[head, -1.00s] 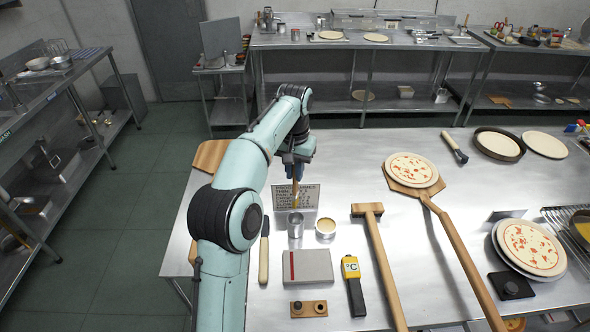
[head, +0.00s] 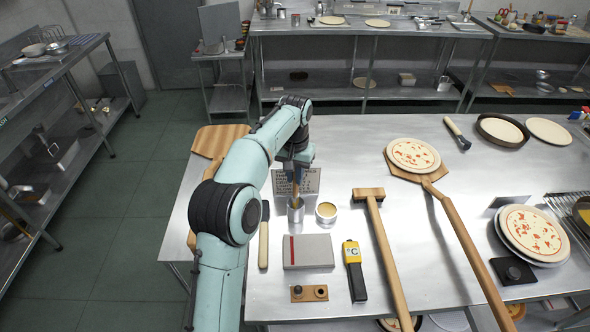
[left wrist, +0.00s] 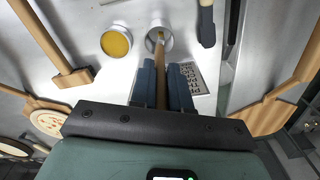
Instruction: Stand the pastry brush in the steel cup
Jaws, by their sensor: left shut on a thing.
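The steel cup (head: 295,214) stands upright on the steel table, below my left gripper (head: 296,172). The gripper is shut on the pastry brush (head: 295,193), a slim wooden stick held roughly upright above the cup. The brush's lower end reaches the cup's mouth and appears to be just inside it; how deep is hard to tell. In the left wrist view the brush (left wrist: 160,62) runs from between the fingers (left wrist: 161,82) to the cup's opening (left wrist: 158,49). My right gripper is not in view.
A small tub of yellow contents (head: 326,211) stands close right of the cup. A grey box (head: 308,252), a yellow-black thermometer (head: 354,270) and a wooden-handled tool (head: 263,243) lie in front. Pizza peels lie to the right.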

